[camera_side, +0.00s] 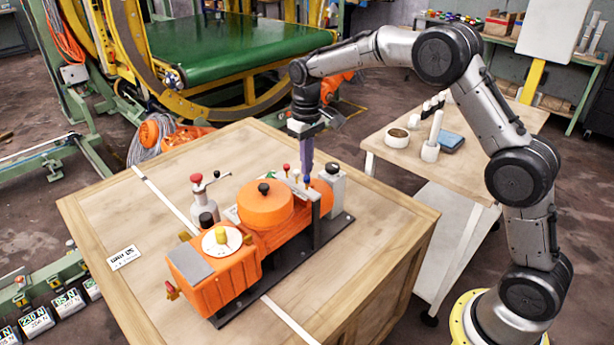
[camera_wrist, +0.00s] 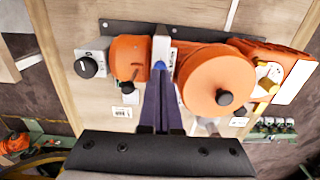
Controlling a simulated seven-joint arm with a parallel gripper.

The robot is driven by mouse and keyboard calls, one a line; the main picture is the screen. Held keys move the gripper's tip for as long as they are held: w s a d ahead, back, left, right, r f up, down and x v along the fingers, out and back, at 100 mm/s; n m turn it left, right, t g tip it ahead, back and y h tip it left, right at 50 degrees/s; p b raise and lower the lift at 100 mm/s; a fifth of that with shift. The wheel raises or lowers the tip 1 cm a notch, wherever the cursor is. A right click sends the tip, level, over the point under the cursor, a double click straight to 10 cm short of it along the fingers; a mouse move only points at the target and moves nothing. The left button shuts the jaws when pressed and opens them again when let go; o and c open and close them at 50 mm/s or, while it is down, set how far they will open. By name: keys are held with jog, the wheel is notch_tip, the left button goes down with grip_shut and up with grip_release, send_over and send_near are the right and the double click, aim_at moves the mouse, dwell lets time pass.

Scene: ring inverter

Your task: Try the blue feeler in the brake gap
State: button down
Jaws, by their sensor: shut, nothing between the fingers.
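My gripper (camera_side: 307,172) points straight down over the orange machine (camera_side: 265,230), its long dark fingers closed together. In the wrist view the fingertips (camera_wrist: 160,78) reach the grey upright bracket (camera_wrist: 162,46) beside the orange motor end (camera_wrist: 128,58). A small blue tip, seemingly the blue feeler (camera_side: 307,180), shows right under the fingertips; it also shows in the wrist view (camera_wrist: 159,66). I cannot tell whether they touch it. The brake gap is not clearly visible.
The machine stands on a dark baseplate (camera_side: 335,225) on a wooden crate top (camera_side: 150,190). A grey box with a black knob (camera_side: 333,180) and a red-handled grey device (camera_side: 203,200) flank it. A side table (camera_side: 470,150) stands right.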

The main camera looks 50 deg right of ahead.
aim_at(307, 177)
jog(key=shift+f, duration=1.2)
dwell(0.3)
jog(key=shift+r, duration=0.1)
jog(key=shift+r, duration=3.6)
